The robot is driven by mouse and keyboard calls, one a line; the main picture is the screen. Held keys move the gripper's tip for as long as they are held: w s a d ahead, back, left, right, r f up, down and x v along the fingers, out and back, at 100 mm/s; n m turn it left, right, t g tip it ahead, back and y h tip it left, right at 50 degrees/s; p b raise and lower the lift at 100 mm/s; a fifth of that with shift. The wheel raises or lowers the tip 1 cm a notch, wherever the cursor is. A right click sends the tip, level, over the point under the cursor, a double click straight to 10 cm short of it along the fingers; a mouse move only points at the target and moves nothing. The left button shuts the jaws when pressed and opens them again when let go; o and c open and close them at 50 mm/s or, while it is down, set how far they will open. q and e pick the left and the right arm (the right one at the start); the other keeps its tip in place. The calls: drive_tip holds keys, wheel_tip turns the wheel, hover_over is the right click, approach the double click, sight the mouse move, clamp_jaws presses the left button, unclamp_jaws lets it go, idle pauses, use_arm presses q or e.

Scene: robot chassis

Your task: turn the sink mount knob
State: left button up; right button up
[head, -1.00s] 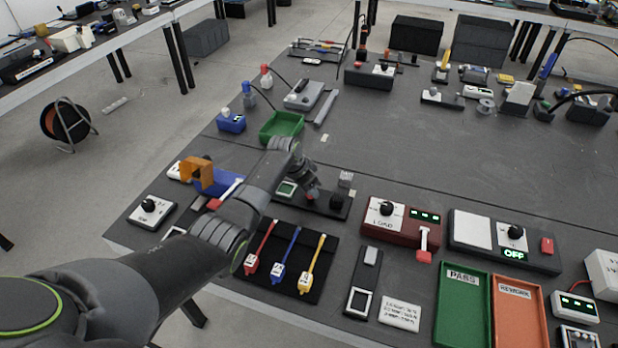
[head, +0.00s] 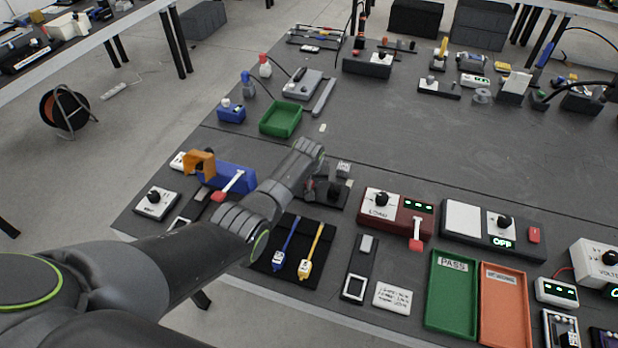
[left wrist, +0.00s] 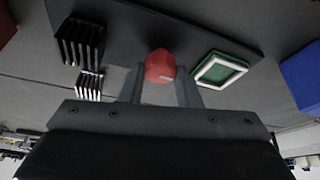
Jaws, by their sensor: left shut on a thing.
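The sink mount is a dark base plate (left wrist: 215,28) with a red knob (left wrist: 160,66), seen close up in the left wrist view. My left gripper (left wrist: 160,82) is shut on the red knob, one finger on each side of it. A black finned heat sink (left wrist: 79,43) and a white-framed green square (left wrist: 220,69) are on the plate either side of the knob. In the head view the heat sink (head: 337,190) shows on the mount, while my left arm partly covers the plate. My right gripper is in neither view.
A lighter finned block (head: 343,168) stands just behind the mount. A red LOAD box (head: 395,212) is to its right. A black mat with blue and yellow leads (head: 291,240) lies in front. A green tray (head: 281,119) sits behind; the table's middle is clear.

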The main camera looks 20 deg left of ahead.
use_arm(q)
drive_tip(key=shift+r+n, duration=0.1)
drive_tip(key=shift+n, duration=0.5)
drive_tip(key=o, duration=1)
